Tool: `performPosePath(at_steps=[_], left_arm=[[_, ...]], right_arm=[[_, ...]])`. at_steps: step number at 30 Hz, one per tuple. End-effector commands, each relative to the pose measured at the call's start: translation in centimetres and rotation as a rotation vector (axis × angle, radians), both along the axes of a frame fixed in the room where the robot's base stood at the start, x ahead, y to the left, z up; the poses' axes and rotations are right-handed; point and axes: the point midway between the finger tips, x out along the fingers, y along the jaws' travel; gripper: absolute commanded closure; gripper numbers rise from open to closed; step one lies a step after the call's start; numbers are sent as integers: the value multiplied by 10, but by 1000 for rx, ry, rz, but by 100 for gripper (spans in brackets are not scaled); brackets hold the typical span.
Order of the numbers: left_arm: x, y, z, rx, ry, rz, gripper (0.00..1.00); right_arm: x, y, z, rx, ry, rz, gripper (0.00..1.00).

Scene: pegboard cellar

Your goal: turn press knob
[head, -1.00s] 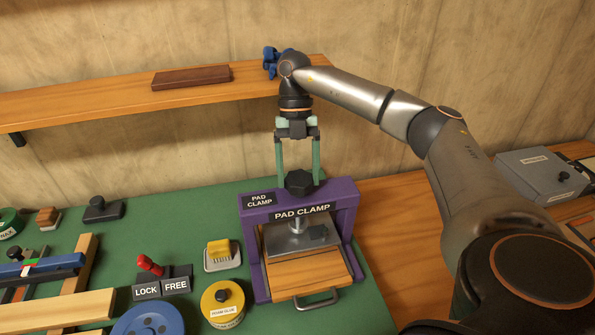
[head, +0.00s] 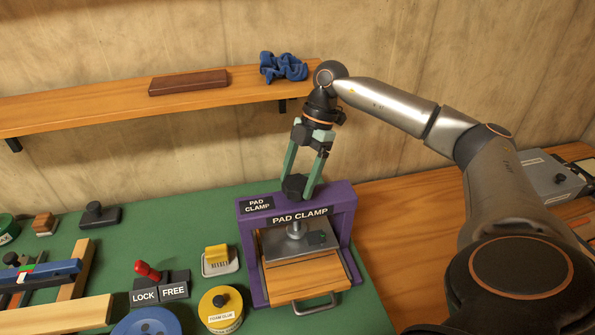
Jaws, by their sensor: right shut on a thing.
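The press is a purple frame (head: 344,222) labelled PAD CLAMP, standing on the green mat. Its dark lobed knob (head: 295,187) sits on top of the crossbar. My right gripper (head: 299,188) comes down from above, tilted, with its green fingers on either side of the knob and shut on it. Under the crossbar a grey metal plate (head: 280,246) hangs on a screw over a wooden drawer-like board (head: 305,278) with a metal handle. My left gripper is not in view.
A wooden shelf (head: 100,108) behind holds a brown block (head: 188,81) and a blue cloth (head: 284,66). Left of the press are a yellow brush (head: 218,258), a yellow glue tin (head: 222,312) and a red lever (head: 148,270) by LOCK and FREE labels. A grey box (head: 535,175) stands at right.

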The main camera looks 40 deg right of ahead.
Motion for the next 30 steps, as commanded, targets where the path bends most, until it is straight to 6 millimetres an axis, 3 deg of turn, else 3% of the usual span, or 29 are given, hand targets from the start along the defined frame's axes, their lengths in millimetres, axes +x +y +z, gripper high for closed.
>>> performPosePath(at_steps=[18,30], left_arm=[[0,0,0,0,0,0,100],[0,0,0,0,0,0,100]], right_arm=[[-3,-1,0,-2,-4,-548,79],[-4,0,1,-1,-3,-732,79]])
